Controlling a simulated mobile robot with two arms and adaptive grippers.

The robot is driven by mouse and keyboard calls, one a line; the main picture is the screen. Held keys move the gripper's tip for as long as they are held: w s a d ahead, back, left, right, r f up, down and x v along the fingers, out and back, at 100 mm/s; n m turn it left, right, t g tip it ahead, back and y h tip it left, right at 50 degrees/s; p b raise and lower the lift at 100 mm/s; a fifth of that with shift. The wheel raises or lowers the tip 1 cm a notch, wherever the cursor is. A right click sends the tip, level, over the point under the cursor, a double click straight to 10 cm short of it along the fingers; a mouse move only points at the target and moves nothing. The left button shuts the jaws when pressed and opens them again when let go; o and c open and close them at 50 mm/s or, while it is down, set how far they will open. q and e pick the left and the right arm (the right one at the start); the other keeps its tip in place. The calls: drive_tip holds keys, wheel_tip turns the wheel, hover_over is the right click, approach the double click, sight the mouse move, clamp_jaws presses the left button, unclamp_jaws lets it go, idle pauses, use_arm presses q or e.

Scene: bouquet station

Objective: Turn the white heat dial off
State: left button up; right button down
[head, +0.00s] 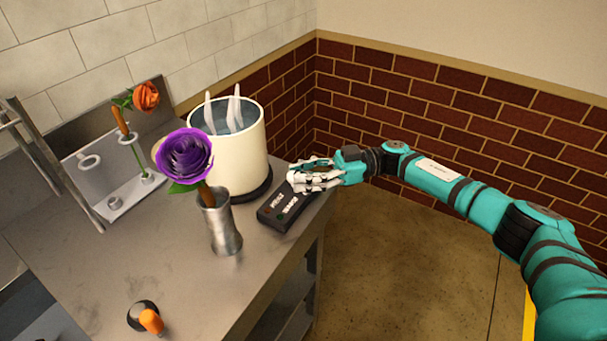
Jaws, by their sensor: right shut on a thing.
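A black control box (273,216) with white lettering and small coloured lights lies near the table's right edge. My right gripper (299,178), with pale fingers, reaches in from the right and is shut at the far end of this box. The white heat dial is hidden by the fingers, so its setting cannot be read; the gripper's place fits a hold on it. My left gripper is out of view.
A cream pot (243,158) of water stands on a dark round base beside the box. A metal vase (220,228) holds a purple flower (184,157). A rack (127,199) with an orange flower (146,96) stands at the back left. An orange-handled item (152,321) is in front.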

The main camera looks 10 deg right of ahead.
drive_tip(key=c, duration=1)
unclamp_jaws()
drive_tip(key=d, duration=1.2)
drive_tip(key=shift+w, duration=0.1)
